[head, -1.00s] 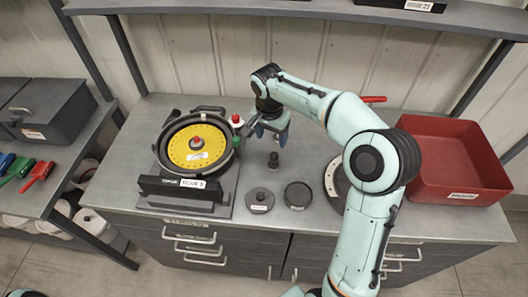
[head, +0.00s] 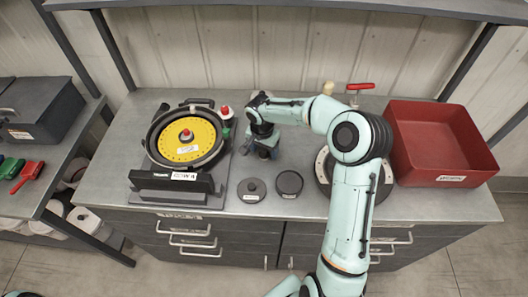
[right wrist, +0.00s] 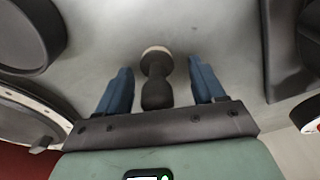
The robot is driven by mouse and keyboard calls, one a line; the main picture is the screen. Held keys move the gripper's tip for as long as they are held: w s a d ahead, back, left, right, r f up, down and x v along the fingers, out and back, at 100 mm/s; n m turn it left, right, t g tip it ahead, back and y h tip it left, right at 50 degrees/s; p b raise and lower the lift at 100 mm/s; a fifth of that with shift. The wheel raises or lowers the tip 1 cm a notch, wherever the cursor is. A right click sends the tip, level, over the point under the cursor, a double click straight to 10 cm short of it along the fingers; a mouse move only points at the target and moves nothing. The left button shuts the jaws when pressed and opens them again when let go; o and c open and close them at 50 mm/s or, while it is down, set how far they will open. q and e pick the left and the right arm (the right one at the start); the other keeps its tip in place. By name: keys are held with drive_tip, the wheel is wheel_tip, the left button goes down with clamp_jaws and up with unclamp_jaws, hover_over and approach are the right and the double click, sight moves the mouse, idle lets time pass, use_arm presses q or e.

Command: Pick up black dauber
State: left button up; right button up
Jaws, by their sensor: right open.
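The black dauber (right wrist: 157,82) shows in the right wrist view as a dark, waisted handle with a pale beige pad at its far end. It stands between the two blue fingers of my right gripper (right wrist: 160,92), with a gap visible on each side. My right gripper is open and does not appear to touch it. In the head view my right gripper (head: 262,150) points down low over the bench, right of the seed meter, and hides the dauber. My left gripper is in neither view.
The seed meter with its yellow disc (head: 186,140) stands left of the gripper. Two dark round pieces (head: 252,190) (head: 289,183) lie in front. A ring plate (head: 322,172) and a red bin (head: 440,150) are to the right. A shelf (head: 300,5) hangs above.

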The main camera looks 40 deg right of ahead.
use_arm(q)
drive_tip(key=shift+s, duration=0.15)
use_arm(e)
drive_tip(key=shift+s, duration=0.1)
drive_tip(key=c, duration=1.1)
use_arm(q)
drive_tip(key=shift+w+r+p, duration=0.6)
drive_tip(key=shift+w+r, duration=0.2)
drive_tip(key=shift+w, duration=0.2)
use_arm(e)
drive_tip(key=shift+r, duration=10)
